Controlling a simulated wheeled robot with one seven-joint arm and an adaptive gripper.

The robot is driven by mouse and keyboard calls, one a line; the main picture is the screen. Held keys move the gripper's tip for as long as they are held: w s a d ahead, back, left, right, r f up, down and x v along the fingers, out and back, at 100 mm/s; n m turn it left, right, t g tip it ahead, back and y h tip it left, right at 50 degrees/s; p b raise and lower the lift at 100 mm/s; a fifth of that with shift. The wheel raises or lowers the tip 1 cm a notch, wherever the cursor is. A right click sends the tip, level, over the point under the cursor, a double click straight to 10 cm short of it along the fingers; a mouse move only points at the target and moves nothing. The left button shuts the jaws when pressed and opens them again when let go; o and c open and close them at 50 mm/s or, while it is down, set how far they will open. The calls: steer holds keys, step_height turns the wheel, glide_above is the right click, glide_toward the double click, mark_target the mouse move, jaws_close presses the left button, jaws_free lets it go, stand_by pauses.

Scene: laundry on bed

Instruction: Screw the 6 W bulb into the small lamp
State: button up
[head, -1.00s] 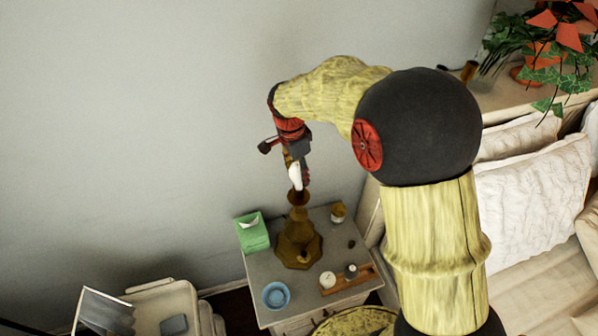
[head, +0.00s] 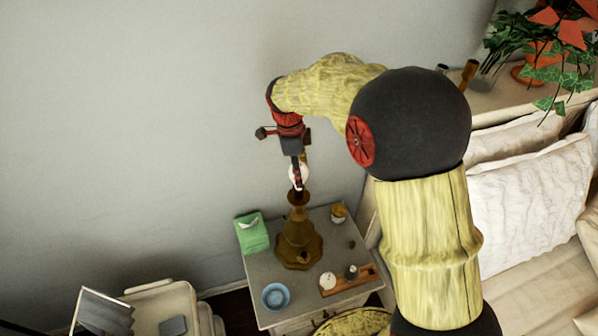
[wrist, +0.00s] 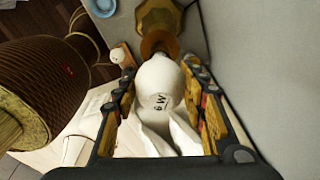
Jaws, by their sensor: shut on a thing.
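The white bulb marked "6 W" (wrist: 160,80) is between the two fingers of my gripper (wrist: 157,88) in the wrist view, and the fingers are shut on it. In the head view my gripper (head: 298,166) points down over the small lamp, with the bulb (head: 297,178) partly hidden by a finger. The small lamp (head: 298,243) is brass-brown and stands upright on the nightstand. Its top (wrist: 159,43) is directly beyond the bulb's far end in the wrist view. The bulb's base is hidden, so I cannot tell how deep it sits in the socket.
The nightstand (head: 258,268) also holds a green tissue box (head: 252,236), a blue bowl (head: 276,296), a small yellow-brown jar (head: 338,213) and a wooden tray (head: 331,291) with small items. The wall is close behind. A bed with pillows (head: 534,195) is at right.

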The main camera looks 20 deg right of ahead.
steer(key=m, duration=0.3)
stand_by(0.4)
steer(key=shift+m, duration=0.3)
steer(key=shift+m+g, duration=0.3)
steer(key=shift+m, duration=0.5)
steer(key=shift+m+y, duration=0.3)
steer(key=shift+m, duration=0.6)
steer(key=m, duration=0.3)
steer(key=o, duration=1)
